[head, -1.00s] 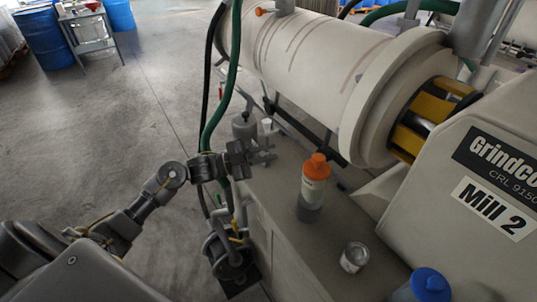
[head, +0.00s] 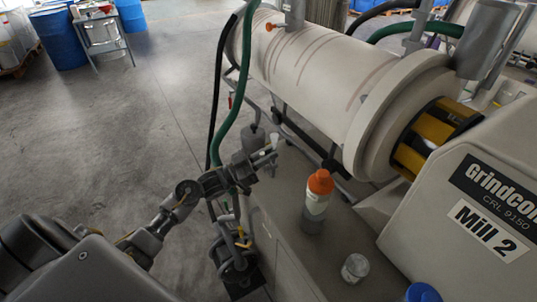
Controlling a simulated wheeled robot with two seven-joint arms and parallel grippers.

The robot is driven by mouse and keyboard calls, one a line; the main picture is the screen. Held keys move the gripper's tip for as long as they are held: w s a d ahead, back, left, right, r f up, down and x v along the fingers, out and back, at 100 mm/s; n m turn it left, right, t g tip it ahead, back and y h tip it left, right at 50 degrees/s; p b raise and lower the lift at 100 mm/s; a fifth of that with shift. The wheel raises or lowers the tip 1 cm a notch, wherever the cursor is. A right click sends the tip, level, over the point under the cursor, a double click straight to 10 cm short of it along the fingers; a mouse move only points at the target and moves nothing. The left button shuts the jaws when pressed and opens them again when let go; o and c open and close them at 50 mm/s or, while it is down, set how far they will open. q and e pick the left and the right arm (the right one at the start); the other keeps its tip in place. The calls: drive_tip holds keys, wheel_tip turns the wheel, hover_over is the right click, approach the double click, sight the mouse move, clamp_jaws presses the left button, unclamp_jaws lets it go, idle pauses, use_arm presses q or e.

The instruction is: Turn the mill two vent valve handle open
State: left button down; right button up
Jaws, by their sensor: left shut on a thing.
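The mill (head: 335,75), labelled "Mill 2", has a long pale cylinder running across the upper right. Beside its base, a grey valve fitting (head: 252,137) stands near the green hose. My left gripper (head: 265,157) reaches in from the left and is shut at this fitting, on what looks like the vent valve handle (head: 273,140). A small pale part of the handle shows beyond the fingers. The fingers hide most of it, so its exact angle cannot be told. My right gripper is not in view.
An orange-capped bottle (head: 317,200), a small tin (head: 355,267) and a blue-lidded container (head: 423,292) stand on the mill's base. Green and black hoses hang close behind my left wrist. Blue drums (head: 60,38) and a small table (head: 101,27) stand far left; open floor lies between.

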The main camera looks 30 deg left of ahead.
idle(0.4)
use_arm(q)
drive_tip(key=c, duration=1.4)
unclamp_jaws()
drive_tip(key=shift+a, duration=0.1)
drive_tip(key=shift+s+a+f, duration=0.2)
drive_tip(key=shift+s+f, duration=0.05)
drive_tip(key=b+v, duration=0.3)
drive_tip(key=v, duration=0.7)
